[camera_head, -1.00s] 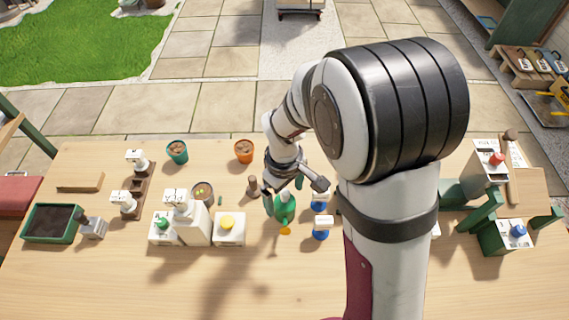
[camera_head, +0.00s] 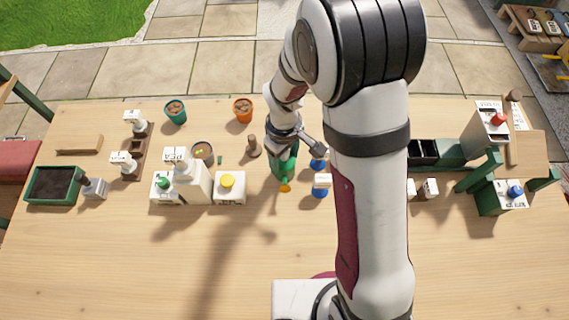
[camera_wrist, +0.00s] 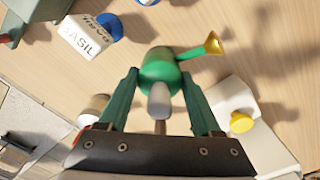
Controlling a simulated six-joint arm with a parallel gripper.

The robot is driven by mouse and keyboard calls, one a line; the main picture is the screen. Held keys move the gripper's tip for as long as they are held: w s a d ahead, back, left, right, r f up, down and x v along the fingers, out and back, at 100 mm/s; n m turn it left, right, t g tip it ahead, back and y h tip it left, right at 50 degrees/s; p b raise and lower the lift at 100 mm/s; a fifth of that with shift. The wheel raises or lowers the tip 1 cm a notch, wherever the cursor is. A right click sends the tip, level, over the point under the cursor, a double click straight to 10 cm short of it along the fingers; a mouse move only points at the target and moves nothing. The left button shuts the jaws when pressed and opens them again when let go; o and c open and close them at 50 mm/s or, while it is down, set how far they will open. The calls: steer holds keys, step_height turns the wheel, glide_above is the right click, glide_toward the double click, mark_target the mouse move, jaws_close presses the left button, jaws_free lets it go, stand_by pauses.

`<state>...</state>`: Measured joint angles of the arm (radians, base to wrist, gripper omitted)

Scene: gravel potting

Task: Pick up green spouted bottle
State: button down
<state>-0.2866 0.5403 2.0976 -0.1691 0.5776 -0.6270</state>
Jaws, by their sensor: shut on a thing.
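The green spouted bottle (camera_head: 283,165) stands near the middle of the table in the head view, with an orange-yellow spout tip toward the table's front. My gripper (camera_head: 284,147) is around its upper part from above and behind. In the wrist view the green bottle (camera_wrist: 160,72) sits between the two green fingers of my gripper (camera_wrist: 160,90), its yellow spout pointing up and right. The fingers are shut on it. Whether its base touches the table cannot be told.
A white box with a yellow knob (camera_head: 228,187) is to the left, and a small brown wooden piece (camera_head: 254,147) is behind left. Terracotta (camera_head: 243,110) and teal (camera_head: 176,111) pots stand at the back. The front table area is clear.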

steer(key=shift+r, duration=0.15)
step_height(320, 180, up, 10)
steer(key=shift+f, duration=0.1)
steer(key=c, duration=0.6)
jaws_free()
steer(key=shift+c, duration=0.2)
steer(key=c, duration=0.7)
steer(key=shift+w+a, duration=0.25)
steer(key=shift+w, duration=0.05)
steer(key=shift+c, duration=0.4)
steer(key=w+a+r+n, duration=0.1)
steer(key=w+a+n, duration=0.2)
steer(key=w+a, duration=0.6)
steer(key=a+f+n+t+y, duration=0.1)
steer(key=a+n+t+y, duration=0.2)
steer(key=a, duration=1.1)
steer(key=shift+f+t, duration=0.3)
steer(key=shift+t, duration=0.6)
